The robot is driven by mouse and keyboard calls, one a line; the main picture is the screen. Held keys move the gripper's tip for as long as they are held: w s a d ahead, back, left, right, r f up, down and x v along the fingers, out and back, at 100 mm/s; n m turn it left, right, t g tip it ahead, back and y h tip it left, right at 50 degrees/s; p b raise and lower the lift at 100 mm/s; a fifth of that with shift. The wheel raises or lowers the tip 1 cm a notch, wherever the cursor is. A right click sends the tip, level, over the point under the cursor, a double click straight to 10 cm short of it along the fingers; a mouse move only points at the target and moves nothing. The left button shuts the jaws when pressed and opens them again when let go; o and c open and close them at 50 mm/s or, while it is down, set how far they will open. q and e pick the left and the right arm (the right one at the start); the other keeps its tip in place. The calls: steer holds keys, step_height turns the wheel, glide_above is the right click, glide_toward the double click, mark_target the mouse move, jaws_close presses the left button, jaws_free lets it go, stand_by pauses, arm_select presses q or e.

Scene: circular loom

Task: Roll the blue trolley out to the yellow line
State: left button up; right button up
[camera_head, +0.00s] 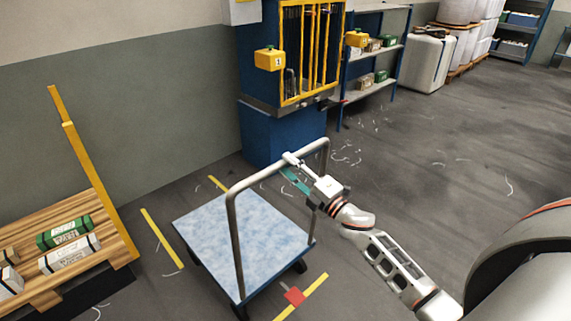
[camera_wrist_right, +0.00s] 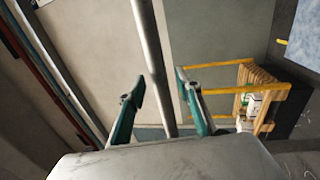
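The blue trolley (camera_head: 245,228) stands on the floor at the centre of the head view, with a pale blue mottled deck and a grey tubular handle (camera_head: 236,225). My right gripper (camera_head: 288,174) is at the handle's top bar. In the right wrist view the gripper (camera_wrist_right: 160,82) has its two teal fingers apart, and the handle bar (camera_wrist_right: 151,55) runs between them with gaps on both sides. A yellow line (camera_head: 313,288) lies on the floor by the trolley's near right corner. Another yellow line (camera_head: 161,238) lies left of the trolley. My left gripper is out of view.
A blue cabinet with a yellow grille (camera_head: 283,135) stands close behind the trolley. A wooden pallet (camera_head: 118,245) with boxes and a yellow frame is at the left. The floor at the right (camera_head: 430,150) is mostly clear.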

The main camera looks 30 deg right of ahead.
steer(key=v, duration=1)
stand_by(0.6)
